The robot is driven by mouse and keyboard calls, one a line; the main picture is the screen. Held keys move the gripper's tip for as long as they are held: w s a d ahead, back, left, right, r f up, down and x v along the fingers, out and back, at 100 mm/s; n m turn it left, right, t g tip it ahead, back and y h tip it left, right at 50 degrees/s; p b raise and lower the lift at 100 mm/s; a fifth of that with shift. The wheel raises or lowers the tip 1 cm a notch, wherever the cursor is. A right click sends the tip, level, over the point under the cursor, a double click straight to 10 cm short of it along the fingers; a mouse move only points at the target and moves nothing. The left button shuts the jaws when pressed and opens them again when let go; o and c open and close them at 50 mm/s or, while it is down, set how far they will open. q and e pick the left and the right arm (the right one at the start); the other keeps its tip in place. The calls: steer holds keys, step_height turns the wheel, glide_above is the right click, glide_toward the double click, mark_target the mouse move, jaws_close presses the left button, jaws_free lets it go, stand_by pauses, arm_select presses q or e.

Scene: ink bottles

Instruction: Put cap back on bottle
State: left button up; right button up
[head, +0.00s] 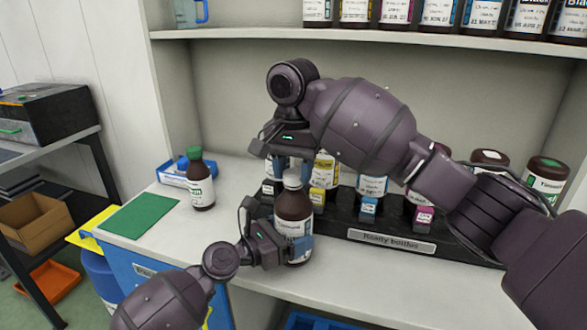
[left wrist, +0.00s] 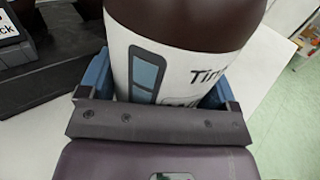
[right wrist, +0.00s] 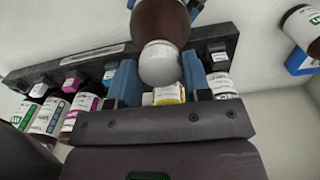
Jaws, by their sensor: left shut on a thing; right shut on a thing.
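A brown bottle (head: 293,208) with a white label stands upright on the counter's front part. My left gripper (head: 296,248) is shut around its lower body. In the left wrist view the bottle (left wrist: 185,85) sits between the blue fingers. A white cap (head: 292,181) is at the top of the bottle's neck. My right gripper (head: 291,168) is above the bottle, pointing down, shut on the cap. In the right wrist view the white cap (right wrist: 160,64) is between the blue fingers, in line with the bottle. I cannot tell whether the cap is seated or just above the neck.
A black rack (head: 375,222) labelled "Ready bottles" with several bottles and small coloured boxes stands close behind. A green-capped brown bottle (head: 201,180), a blue tray (head: 172,175) and a green mat (head: 142,215) lie to the left. A shelf (head: 260,32) with several bottles is above.

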steer(key=m, duration=0.4)
steer(key=shift+m, duration=0.3)
steer(key=m, duration=1.1)
steer(key=o, duration=0.9)
steer(key=shift+r, duration=2.25)
